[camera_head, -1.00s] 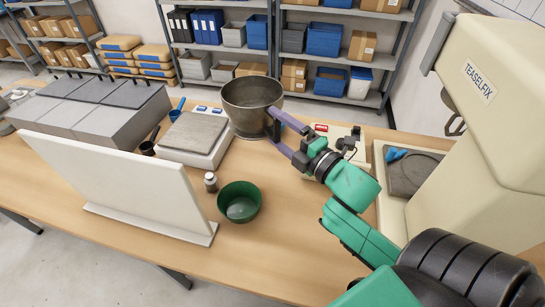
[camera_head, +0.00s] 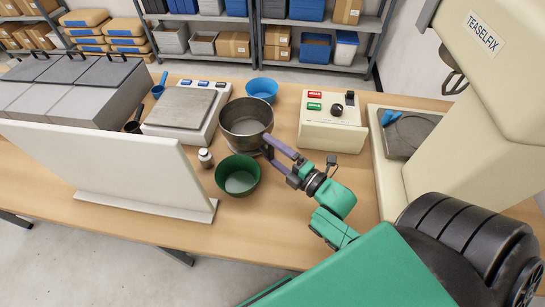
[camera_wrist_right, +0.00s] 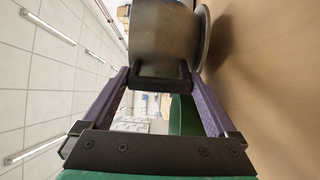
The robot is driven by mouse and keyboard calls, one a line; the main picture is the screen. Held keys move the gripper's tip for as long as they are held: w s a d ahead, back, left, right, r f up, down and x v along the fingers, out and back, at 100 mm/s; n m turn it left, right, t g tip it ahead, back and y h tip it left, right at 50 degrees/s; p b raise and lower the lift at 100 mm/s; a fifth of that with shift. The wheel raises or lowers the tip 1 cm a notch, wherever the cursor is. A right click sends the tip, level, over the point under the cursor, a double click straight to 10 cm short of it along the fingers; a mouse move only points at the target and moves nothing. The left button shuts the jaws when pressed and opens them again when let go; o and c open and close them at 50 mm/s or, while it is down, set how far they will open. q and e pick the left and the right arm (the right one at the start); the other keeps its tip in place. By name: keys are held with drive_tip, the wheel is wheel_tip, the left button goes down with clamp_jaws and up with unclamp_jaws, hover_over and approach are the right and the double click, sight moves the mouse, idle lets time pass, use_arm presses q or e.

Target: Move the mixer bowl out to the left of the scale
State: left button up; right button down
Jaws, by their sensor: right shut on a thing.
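The mixer bowl (camera_head: 246,122) is a deep grey metal bowl with a foot ring. It is upright, just right of the scale (camera_head: 181,107) and behind the green bowl (camera_head: 238,176). My right gripper (camera_head: 268,146) is shut on the bowl's handle, on its near right side. In the right wrist view the two purple fingers (camera_wrist_right: 160,84) close on the dark handle, with the bowl wall (camera_wrist_right: 160,35) beyond. The foot is close to the tabletop; I cannot tell if it touches. My left gripper is not in view.
A small metal weight (camera_head: 206,158) stands between scale and green bowl. A blue bowl (camera_head: 262,88) is behind the mixer bowl. A control box (camera_head: 332,121) and the mixer (camera_head: 470,110) are to the right. A white panel (camera_head: 110,165) and grey bins (camera_head: 75,90) stand left.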

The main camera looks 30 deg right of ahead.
sight(273, 158)
wheel_tip(273, 158, down, 3)
drive_tip(key=shift+r, duration=0.2)
drive_tip(key=shift+f, duration=0.25)
unclamp_jaws()
drive_tip(key=shift+s+f, duration=0.1)
drive_tip(key=shift+f, duration=0.05)
drive_tip(key=shift+r, duration=0.2)
drive_tip(key=shift+s+f, duration=0.1)
drive_tip(key=shift+s, duration=0.1)
drive_tip(key=b+v, duration=0.2)
drive_tip(key=v, duration=0.8)
drive_tip(key=shift+s+d, duration=0.1)
drive_tip(key=shift+s, duration=0.3)
drive_tip(key=shift+s+d, duration=0.15)
drive_tip(key=shift+s, duration=0.25)
